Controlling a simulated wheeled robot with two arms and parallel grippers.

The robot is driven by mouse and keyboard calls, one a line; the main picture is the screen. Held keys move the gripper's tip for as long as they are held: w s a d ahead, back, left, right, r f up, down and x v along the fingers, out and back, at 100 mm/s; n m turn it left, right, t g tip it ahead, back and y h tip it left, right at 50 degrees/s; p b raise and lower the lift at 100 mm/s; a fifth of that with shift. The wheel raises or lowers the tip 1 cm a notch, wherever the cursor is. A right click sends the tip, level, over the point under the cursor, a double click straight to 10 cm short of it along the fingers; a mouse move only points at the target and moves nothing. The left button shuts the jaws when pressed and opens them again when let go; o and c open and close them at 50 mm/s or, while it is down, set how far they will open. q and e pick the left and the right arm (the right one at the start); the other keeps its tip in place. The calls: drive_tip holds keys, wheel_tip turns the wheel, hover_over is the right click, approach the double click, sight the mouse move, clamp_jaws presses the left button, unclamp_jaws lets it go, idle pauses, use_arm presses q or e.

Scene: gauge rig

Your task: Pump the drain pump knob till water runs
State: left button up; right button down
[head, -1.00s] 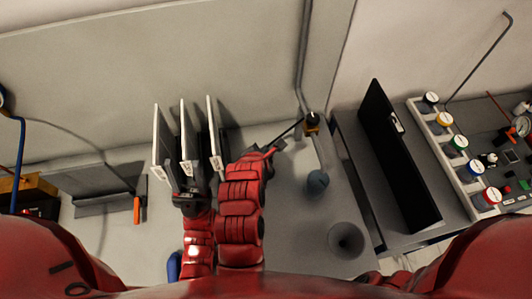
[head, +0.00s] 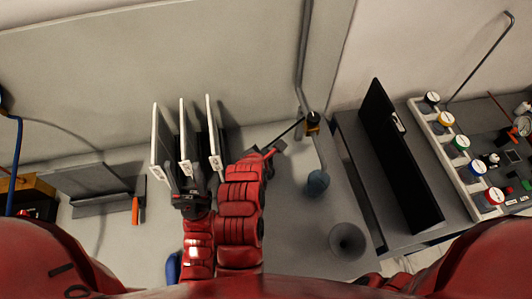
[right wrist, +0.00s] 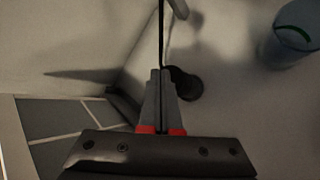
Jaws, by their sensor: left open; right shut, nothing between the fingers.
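A thin dark rod (head: 292,130) slants from the fitting toward my right gripper (head: 274,149). In the right wrist view my right gripper (right wrist: 161,98) is shut, with the rod (right wrist: 161,35) running up in line with its fingertips. A round black piece (right wrist: 185,83) lies just right of the tips. I cannot tell which part is the pump knob. A blue-grey cup (head: 317,183) stands below the fitting. My left gripper (head: 190,197) is open beneath the white panels, its fingertips partly hidden.
Several upright white-edged panels (head: 160,145) stand left of my right forearm. A dark funnel (head: 347,241) sits at the front right. A black screen (head: 400,155) and a board with coloured knobs (head: 455,150) are further right. An orange-handled tool (head: 136,210) lies left.

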drive_tip(key=shift+f+b, duration=0.4)
drive_tip(key=shift+b, duration=0.05)
idle(0.3)
drive_tip(key=shift+s+d+f+b, duration=0.1)
drive_tip(key=shift+s+f+b, duration=0.35)
drive_tip(key=shift+f+b, duration=0.6)
idle(0.6)
drive_tip(key=shift+w+r, duration=0.1)
drive_tip(key=shift+r, duration=0.1)
drive_tip(key=shift+w+r, duration=0.1)
drive_tip(key=shift+r, duration=0.05)
drive_tip(key=shift+w+a+r+p, duration=0.1)
drive_tip(key=shift+w+r+p, duration=0.1)
drive_tip(key=shift+r, duration=0.3)
drive_tip(key=shift+w+a+r+p, duration=0.1)
drive_tip(key=shift+w+r+p, duration=0.1)
drive_tip(key=shift+r, duration=0.3)
drive_tip(key=shift+w+r, duration=0.1)
drive_tip(key=shift+r, duration=0.75)
drive_tip(key=shift+r, duration=0.15)
